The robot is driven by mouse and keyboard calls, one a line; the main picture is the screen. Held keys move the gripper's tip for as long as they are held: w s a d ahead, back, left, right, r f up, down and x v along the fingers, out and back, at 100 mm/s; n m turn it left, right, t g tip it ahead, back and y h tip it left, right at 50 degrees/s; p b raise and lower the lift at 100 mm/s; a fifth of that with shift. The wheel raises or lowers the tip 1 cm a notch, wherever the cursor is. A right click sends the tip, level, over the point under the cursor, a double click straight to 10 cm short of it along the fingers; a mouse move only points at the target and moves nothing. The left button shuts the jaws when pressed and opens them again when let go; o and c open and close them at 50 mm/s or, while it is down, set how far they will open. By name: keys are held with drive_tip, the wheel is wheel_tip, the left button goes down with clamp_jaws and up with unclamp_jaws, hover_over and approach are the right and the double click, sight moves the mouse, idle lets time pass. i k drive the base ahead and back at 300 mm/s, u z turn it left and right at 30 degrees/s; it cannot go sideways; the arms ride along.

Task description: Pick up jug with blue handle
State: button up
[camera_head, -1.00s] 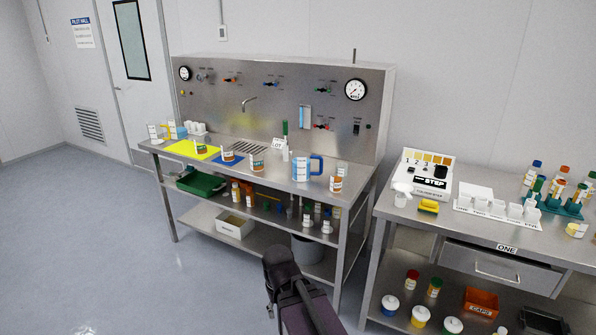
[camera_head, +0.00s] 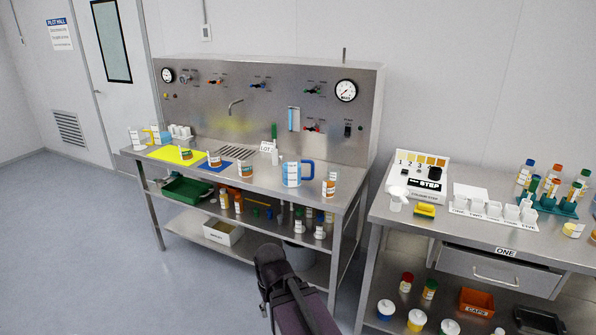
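The jug with a blue handle (camera_head: 292,174) stands upright on the steel bench with the panel, right of the middle of its top. Its body is pale with markings, and the handle points right. Dark links of my own arm show at the bottom centre, below and in front of the bench and apart from the jug. I cannot make out my gripper's fingers in this view.
A jar with an orange label (camera_head: 329,187) stands close right of the jug, and another (camera_head: 246,170) stands to its left. A second bench (camera_head: 375,213) stands at right, with a narrow gap between.

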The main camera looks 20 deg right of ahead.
sight(292, 177)
drive_tip(key=i, duration=1.45)
drive_tip(key=u, duration=0.05)
